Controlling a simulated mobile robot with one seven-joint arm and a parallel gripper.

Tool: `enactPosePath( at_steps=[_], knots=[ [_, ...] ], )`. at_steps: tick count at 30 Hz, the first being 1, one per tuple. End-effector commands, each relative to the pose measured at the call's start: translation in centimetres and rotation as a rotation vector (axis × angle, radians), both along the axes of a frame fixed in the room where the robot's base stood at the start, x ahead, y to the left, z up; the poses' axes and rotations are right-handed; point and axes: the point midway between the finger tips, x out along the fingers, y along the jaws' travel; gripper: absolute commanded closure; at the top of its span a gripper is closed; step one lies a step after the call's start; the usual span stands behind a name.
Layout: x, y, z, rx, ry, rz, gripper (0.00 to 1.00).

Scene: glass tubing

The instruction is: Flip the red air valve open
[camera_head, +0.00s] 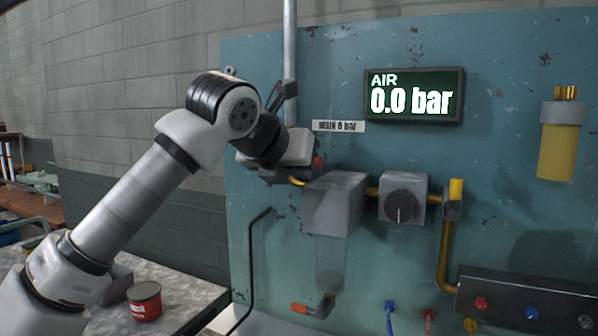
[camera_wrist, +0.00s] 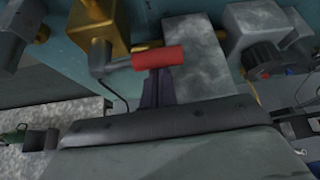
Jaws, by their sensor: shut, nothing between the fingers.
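The air valve's red handle (camera_wrist: 160,57) is a short red cylinder on a grey lever in the wrist view. It points to the right from the brass valve body (camera_wrist: 98,30). In the head view only a small red bit of the handle (camera_head: 318,162) shows beside my wrist, which hides most of the valve. My gripper (camera_wrist: 158,84) is shut and empty. Its dark fingers show just below the red grip in the wrist view, and their tips seem to pass behind it. I cannot tell whether they touch it. The AIR display (camera_head: 414,96) reads 0.0 bar.
A grey box (camera_head: 335,203) with a clear bowl below stands close right of my gripper. A round-knobbed regulator (camera_head: 403,197) and a brass pipe (camera_head: 445,250) follow. A vertical metal pipe (camera_head: 290,50) rises above. A red tin (camera_head: 145,300) sits on the bench at lower left.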

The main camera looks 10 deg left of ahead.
Motion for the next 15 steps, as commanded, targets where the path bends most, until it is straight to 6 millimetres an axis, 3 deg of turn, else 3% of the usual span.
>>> enactPosePath(
  at_steps=[15],
  knots=[
    [0.1, 0.1, 1.8, -0.239, 0.044, 0.000, 1.00]
  ],
)
